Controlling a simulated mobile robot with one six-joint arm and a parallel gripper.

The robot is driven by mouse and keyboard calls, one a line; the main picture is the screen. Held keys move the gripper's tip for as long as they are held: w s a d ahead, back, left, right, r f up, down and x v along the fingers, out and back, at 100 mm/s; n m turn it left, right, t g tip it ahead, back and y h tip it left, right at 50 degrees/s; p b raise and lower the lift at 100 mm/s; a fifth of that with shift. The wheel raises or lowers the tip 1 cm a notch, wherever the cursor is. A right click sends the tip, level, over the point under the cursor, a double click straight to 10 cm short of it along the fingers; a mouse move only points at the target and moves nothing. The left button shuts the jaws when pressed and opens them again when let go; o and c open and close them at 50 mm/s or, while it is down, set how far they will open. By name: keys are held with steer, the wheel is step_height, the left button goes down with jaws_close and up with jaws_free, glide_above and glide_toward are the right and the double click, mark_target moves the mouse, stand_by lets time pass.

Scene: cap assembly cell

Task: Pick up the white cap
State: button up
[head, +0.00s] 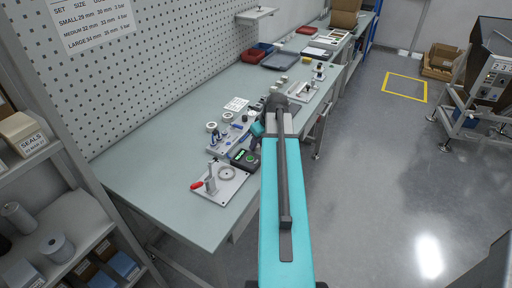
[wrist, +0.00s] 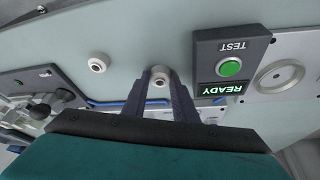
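Two white ring-shaped caps stand on the green-grey bench. In the wrist view, one white cap (wrist: 159,76) shows in the gap between my two dark fingers, and another white cap (wrist: 97,64) sits to its left. In the head view, the caps are a nearer one (head: 211,127) and a farther one (head: 227,117), both apart from my gripper (head: 257,143). My gripper also shows in the wrist view (wrist: 160,85); its fingers are apart and look empty. The fingertips are partly hidden behind my arm in the head view.
A test box (wrist: 231,67) with a lit green button and READY display stands at the right in the wrist view. A fixture plate with a red-handled clamp (head: 220,183) is at the bench front. A plate with blue parts (head: 229,138) lies between the caps and my arm.

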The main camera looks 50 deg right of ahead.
steer(key=shift+c, duration=0.9)
steer(key=shift+r, duration=0.15)
steer(key=shift+r+b, duration=0.65)
steer(key=shift+r, duration=0.75)
steer(key=s+d+r+b, duration=0.1)
steer(key=s+d+b, duration=0.1)
steer(key=s, duration=0.5)
steer(key=s+d+r+b, duration=0.1)
steer(key=s+d, duration=0.2)
steer(key=s, duration=0.5)
steer(key=shift+d+b, duration=0.3)
steer(key=shift+b, duration=0.05)
steer(key=shift+w, duration=0.1)
